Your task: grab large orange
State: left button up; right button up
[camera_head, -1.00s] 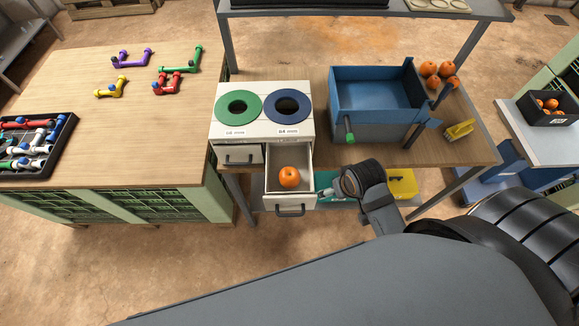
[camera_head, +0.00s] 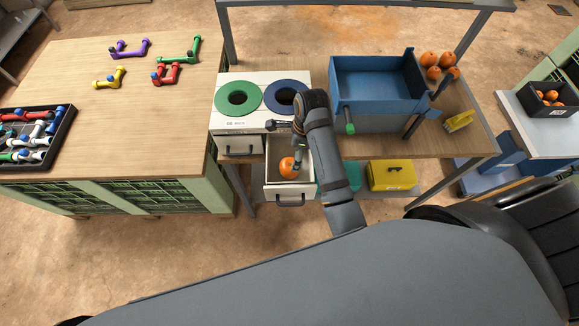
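A large orange (camera_head: 287,167) lies in the pulled-out right drawer (camera_head: 274,191) of a white box with two ringed holes, a green ring (camera_head: 238,96) and a blue ring (camera_head: 281,90). My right gripper (camera_head: 297,162) reaches down into the drawer area from above. Its fingers are beside and over the right side of the orange and hide part of it. The fingers are small and overlap, so whether they are open or shut on it is unclear. My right arm covers part of the blue ring and the box's right side. My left gripper is not in view.
A blue bin (camera_head: 372,88) with a green-ended handle stands right of the box. Several oranges (camera_head: 430,59) lie behind it to the right, near a yellow brush (camera_head: 459,121). A yellow box (camera_head: 391,175) sits below the tabletop. The left table (camera_head: 120,135) holds coloured pipe pieces.

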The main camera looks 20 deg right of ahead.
aim_at(291, 163)
jog(key=shift+w+a+m, duration=0.1)
jog(key=shift+a+m, duration=0.05)
jog(key=shift+m, duration=0.25)
jog(key=shift+f, duration=0.3)
jog(key=f, duration=0.3)
jog(key=f+p, duration=0.1)
jog(key=shift+w+a+f, duration=0.15)
jog(key=shift+a+f, duration=0.1)
jog(key=shift+a, duration=0.05)
jog(key=shift+a+f+p, duration=0.15)
jog(key=shift+f+p, duration=0.15)
jog(key=shift+p, duration=0.1)
jog(key=f, duration=0.2)
jog(key=a+f+p, duration=0.1)
jog(key=shift+f, duration=0.75)
jog(key=c, duration=1.2)
